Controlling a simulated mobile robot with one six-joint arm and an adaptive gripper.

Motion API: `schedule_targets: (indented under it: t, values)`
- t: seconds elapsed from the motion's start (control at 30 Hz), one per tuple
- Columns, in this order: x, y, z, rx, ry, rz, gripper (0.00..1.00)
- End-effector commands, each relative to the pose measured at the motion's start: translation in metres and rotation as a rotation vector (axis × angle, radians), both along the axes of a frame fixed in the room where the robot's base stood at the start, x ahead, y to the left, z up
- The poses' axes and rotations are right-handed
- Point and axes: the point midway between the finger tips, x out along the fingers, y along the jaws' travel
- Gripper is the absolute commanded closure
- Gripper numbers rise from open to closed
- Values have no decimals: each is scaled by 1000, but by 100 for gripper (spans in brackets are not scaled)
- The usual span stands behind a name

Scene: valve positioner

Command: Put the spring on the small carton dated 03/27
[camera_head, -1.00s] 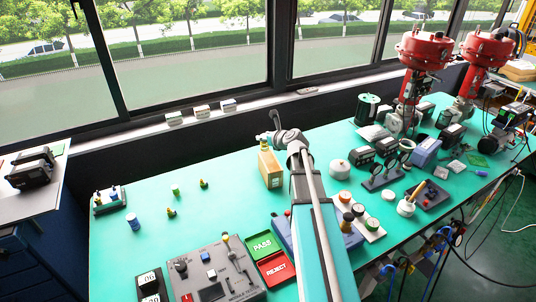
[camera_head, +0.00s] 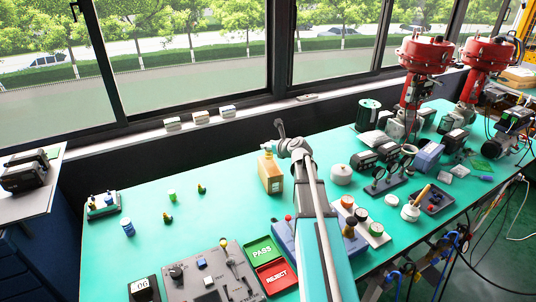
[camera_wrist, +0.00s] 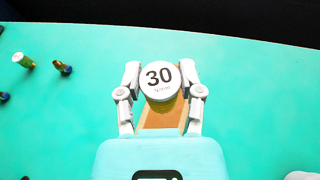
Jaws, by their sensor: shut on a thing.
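My gripper (camera_wrist: 161,82) is shut on the spring (camera_wrist: 159,77), whose round white cap reads "30 N/mm" in the wrist view; the cap hides its coils. In the head view my gripper (camera_head: 267,150) is at the top of a tan block (camera_head: 270,174) on the green bench. The wrist view shows a brown surface (camera_wrist: 160,116) under the cap; whether the spring touches it I cannot tell. Three small pale cartons stand on the window sill: left carton (camera_head: 172,124), middle carton (camera_head: 200,117) and right carton (camera_head: 228,111). Their dates are too small to read.
A grey control panel (camera_head: 212,276), a green PASS tray (camera_head: 262,251) and a red REJECT tray (camera_head: 276,276) lie at the front. Red-topped valves (camera_head: 426,53) and instruments crowd the right. The bench left of the tan block is mostly clear, with a few small fittings.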

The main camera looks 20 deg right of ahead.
Motion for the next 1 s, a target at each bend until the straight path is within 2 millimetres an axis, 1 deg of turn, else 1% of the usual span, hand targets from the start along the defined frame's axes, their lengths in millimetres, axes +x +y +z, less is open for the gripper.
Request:
schedule_targets:
  t: [0.2, 0.5, 0.63, 1.0]
  values:
    - [6, -8, -14, 1, 0, -1, 100]
    - [5, -6, -37, 0, 0, 0, 100]
    - [5, -6, -40, 0, 0, 0, 100]
    - [5, -6, -40, 0, 0, 0, 100]
